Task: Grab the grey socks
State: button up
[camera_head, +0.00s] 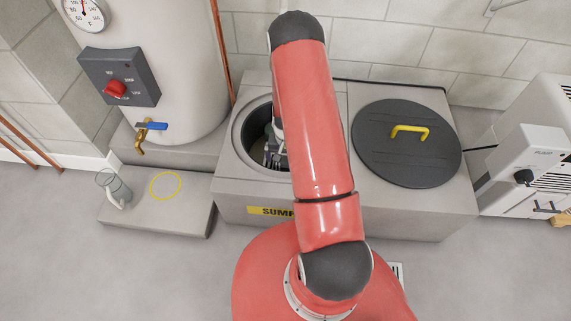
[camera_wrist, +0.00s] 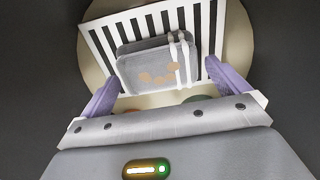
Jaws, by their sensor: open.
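The grey socks (camera_wrist: 140,65) show in the wrist view as a folded grey bundle with tan patches and two white stripes. They lie on a white slatted rack (camera_wrist: 103,45) inside a round opening. My gripper (camera_wrist: 160,76) is open, its purple fingers spread to the left and right of the bundle's near part. I cannot tell whether the fingers touch it. In the head view, my gripper (camera_head: 274,152) reaches down into the round opening of the sump box (camera_head: 240,170); my red arm hides part of it, and the socks do not show there.
The opening's wall surrounds my gripper closely. A dark lid with a yellow handle (camera_head: 405,142) covers the right opening. A water heater (camera_head: 165,60) stands left, above a low block (camera_head: 150,212) with a clear cup (camera_head: 115,188). A white appliance (camera_head: 525,165) stands right.

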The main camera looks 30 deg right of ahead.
jog(key=shift+f, duration=0.6)
jog(key=c, duration=0.9)
